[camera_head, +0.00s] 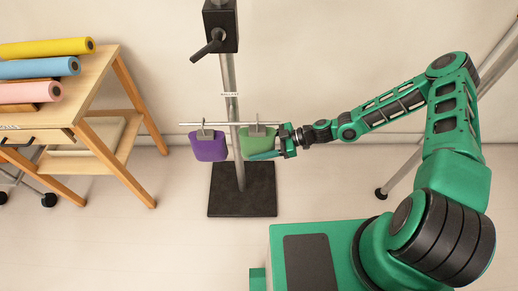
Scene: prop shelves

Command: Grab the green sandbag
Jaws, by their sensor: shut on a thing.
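The green sandbag (256,143) hangs by a hook from the right part of a thin horizontal bar (220,124) on an upright metal stand. My gripper (268,153) reaches in from the right and is shut on the green sandbag at its lower right side. The finger shows as a teal strip across the bag's lower front. The far finger is hidden. A purple sandbag (208,147) hangs from the left part of the same bar, apart from the green one.
The stand's pole (231,100) rises from a black square base (243,203), with a black clamp (220,27) on top. A wooden table (95,75) with colored rolls stands at left. A slanted metal leg (425,140) is behind my arm. The floor at front left is clear.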

